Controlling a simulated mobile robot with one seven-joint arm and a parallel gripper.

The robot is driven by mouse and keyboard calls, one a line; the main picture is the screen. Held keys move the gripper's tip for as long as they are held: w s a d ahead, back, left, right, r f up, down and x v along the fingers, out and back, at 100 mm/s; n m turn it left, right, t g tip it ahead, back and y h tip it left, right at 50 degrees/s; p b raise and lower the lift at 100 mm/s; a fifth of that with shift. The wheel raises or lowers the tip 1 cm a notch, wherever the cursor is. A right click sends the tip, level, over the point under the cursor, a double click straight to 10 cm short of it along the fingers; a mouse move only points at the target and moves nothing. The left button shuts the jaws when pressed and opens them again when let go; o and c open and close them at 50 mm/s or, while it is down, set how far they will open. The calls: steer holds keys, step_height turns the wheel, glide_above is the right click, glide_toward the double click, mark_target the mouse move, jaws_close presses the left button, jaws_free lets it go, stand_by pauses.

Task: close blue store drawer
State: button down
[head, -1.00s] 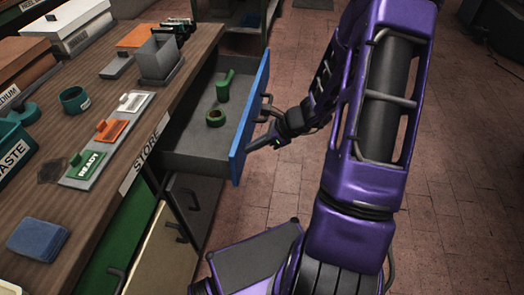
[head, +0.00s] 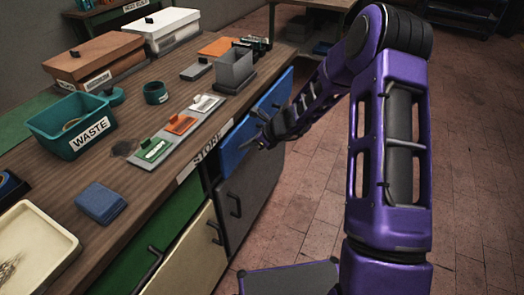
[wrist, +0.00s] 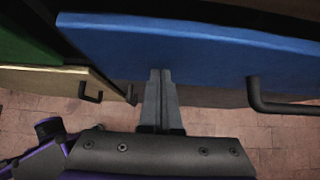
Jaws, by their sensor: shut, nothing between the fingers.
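The blue store drawer (head: 238,143) is in the bench below the STORE label (head: 205,150). Its front now lies close along the bench edge, and its inside is hidden in the head view. I cannot tell if a small gap is left. My gripper (head: 258,138) is shut and empty at the outer face of the drawer. In the wrist view the closed fingertips (wrist: 160,72) point at the blue front (wrist: 190,50) and look to be at or against it. The dark bar handle (wrist: 262,100) is to the right of the fingers, not held.
The bench top holds a WASTE bin (head: 75,122), a blue block (head: 101,203) and boxes. The brick floor at right is clear.

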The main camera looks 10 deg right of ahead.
steer(key=shift+w+a, duration=0.55)
steer(key=shift+a, duration=0.35)
steer(key=shift+w+a+r, duration=0.1)
steer(key=shift+a, duration=0.15)
